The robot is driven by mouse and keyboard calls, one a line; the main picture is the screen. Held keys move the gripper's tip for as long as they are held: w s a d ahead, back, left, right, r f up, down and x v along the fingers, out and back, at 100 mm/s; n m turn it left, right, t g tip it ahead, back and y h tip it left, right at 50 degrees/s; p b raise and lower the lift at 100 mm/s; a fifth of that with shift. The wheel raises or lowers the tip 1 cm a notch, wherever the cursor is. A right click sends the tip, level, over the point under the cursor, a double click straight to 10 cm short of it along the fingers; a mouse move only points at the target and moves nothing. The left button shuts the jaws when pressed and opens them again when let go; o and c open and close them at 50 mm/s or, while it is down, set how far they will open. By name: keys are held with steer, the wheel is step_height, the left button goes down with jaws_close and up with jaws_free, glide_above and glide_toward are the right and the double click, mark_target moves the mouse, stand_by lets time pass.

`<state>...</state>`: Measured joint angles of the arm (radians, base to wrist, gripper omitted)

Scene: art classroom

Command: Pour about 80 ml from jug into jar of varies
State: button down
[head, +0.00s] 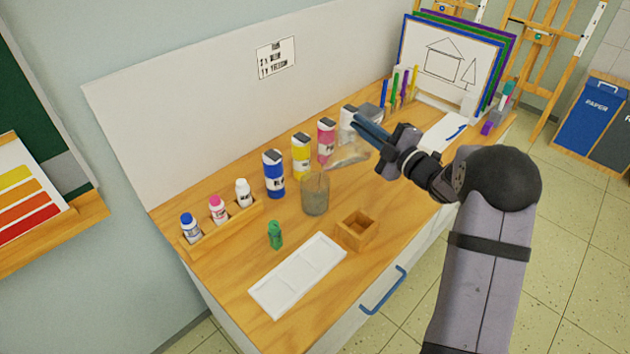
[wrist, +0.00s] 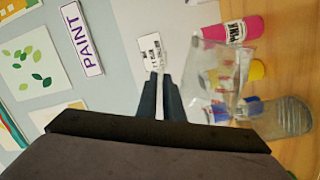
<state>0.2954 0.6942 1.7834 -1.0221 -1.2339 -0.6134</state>
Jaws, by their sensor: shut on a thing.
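My gripper (head: 372,133) is shut on the clear jug (head: 349,156), by its handle side as far as I can tell. The jug is held above the table, tilted over with its mouth toward the jar (head: 315,194). The jar is a greyish see-through glass standing upright on the table, just below and left of the jug. In the wrist view the jug (wrist: 214,72) is right of my fingers (wrist: 158,98), and the jar (wrist: 280,117) lies beyond its lower end. I cannot make out a stream or the liquid levels.
Blue (head: 274,174), yellow (head: 301,157) and pink (head: 326,140) paint bottles stand behind the jar. A wooden rack (head: 222,226) of small bottles is at left. A green figure (head: 275,235), white palette (head: 298,274) and small wooden box (head: 357,230) lie in front.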

steer(key=shift+s+a+r+n+b, duration=0.35)
steer(key=shift+s+a+r+n, duration=0.1)
steer(key=shift+a+n, duration=0.1)
stand_by(1.2)
steer(key=shift+w+d, duration=0.15)
steer(key=shift+d, duration=0.05)
steer(key=w+d+f+m, duration=0.1)
steer(key=f+m, duration=0.1)
steer(key=w+d+f+m, duration=0.1)
steer(key=d+f+m, duration=0.1)
steer(key=shift+w+d+f+m, duration=0.1)
steer(key=shift+w+m, duration=0.1)
steer(key=shift+m, duration=0.15)
steer(key=shift+w+d+m+p, duration=0.25)
steer(key=shift+m+p, duration=0.25)
steer(key=shift+m, duration=0.2)
steer(key=shift+w+d+f+m+h+b, duration=0.15)
steer(key=shift+w+d+f+m, duration=0.1)
steer(key=shift+f+m, duration=0.25)
steer(key=shift+w+d+f+m+h+b, duration=0.1)
steer(key=shift+d+f+m+h+b, duration=0.1)
steer(key=shift+f+m, duration=0.3)
